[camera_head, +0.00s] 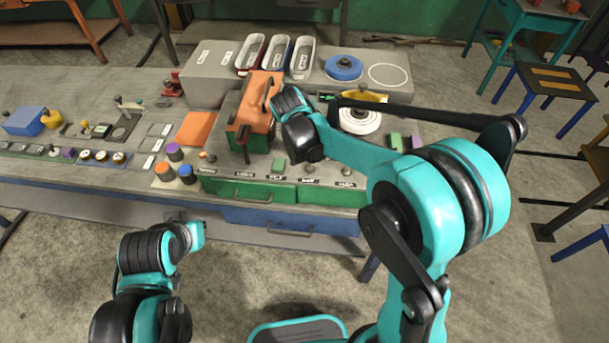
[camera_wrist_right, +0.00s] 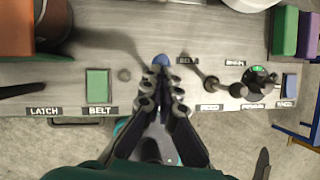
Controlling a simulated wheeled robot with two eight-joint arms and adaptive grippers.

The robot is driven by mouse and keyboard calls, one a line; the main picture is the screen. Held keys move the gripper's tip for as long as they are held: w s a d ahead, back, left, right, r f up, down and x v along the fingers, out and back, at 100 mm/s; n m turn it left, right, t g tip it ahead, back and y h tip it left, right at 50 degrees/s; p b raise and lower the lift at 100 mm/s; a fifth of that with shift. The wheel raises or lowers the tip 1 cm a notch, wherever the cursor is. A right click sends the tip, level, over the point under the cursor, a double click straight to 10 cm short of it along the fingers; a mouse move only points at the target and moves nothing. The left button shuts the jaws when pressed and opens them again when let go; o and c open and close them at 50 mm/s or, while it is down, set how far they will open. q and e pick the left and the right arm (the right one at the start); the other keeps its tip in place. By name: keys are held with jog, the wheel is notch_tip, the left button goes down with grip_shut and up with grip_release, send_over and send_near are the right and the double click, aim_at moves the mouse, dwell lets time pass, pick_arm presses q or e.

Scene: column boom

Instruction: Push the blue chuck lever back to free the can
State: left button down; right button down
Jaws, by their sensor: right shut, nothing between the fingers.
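In the right wrist view, my right gripper (camera_wrist_right: 162,85) is shut and empty above the labelled front strip of the bench. A small blue rounded piece (camera_wrist_right: 162,60) shows just beyond its fingertips; it may be the tip of the chuck lever, and I cannot tell whether the fingers touch it. The rest of that piece is hidden by the fingers. In the head view my right arm covers this spot and the right gripper's fingers. I cannot make out the can. My left arm is low at the left, with no gripper fingers showing.
A green button (camera_wrist_right: 97,86) lies left of my gripper, and a black-knobbed lever (camera_wrist_right: 237,90) stands to its right. An orange machine (camera_head: 258,92) stands on the bench, left of my right forearm. A white disc (camera_head: 360,120) is behind that arm. Open floor lies before the bench.

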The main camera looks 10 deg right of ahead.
jog(key=shift+w+d, duration=0.1)
jog(key=shift+w, duration=0.2)
dwell(0.5)
